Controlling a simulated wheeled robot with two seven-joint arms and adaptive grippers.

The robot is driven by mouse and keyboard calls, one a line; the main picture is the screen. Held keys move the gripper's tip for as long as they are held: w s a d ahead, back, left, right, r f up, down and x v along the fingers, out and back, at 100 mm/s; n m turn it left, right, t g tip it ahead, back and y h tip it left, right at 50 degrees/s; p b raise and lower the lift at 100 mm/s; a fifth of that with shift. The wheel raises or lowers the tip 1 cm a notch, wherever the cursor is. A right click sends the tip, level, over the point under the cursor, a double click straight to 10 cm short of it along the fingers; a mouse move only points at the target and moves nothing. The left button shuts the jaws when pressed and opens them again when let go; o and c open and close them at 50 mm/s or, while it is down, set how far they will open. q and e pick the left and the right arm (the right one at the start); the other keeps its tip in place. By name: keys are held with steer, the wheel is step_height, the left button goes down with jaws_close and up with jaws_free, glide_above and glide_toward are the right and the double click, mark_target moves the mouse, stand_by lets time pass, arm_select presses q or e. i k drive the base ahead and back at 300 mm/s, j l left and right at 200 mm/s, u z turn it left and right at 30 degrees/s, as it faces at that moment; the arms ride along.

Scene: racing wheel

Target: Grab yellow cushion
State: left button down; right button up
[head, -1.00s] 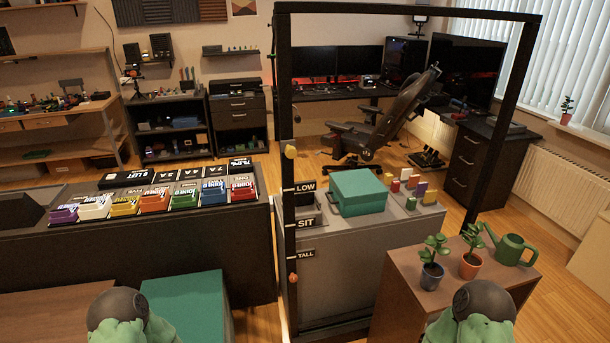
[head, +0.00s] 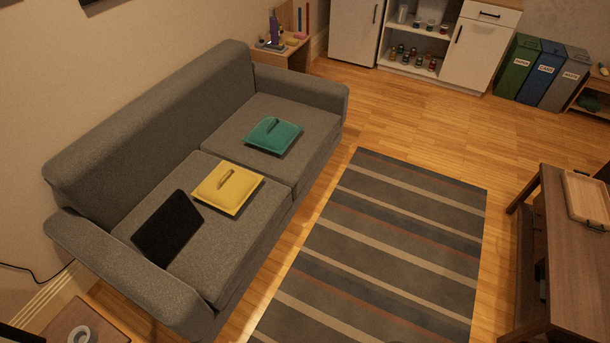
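The yellow cushion (head: 227,188) lies flat on the near seat of the grey sofa (head: 130,115), with a brown handle-like strip on its top. A black flat panel or cushion (head: 167,227) lies beside it on the left. A teal cushion (head: 274,136) with a similar strip lies on the far seat. Neither of my grippers shows in the head view now.
A striped rug (head: 385,245) covers the floor in front of the sofa, and the floor there is clear. A wooden table (head: 575,265) with a tray (head: 588,198) stands at the right. A small side table (head: 85,322) is at the bottom left.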

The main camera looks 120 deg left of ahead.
mark_target(227, 188)
steer(key=u, duration=4.85)
steer(key=i+l+z, duration=0.35)
steer(key=i, duration=0.45)
steer(key=i+l+z, duration=0.1)
steer(key=i+z, duration=0.25)
steer(key=i, duration=0.4)
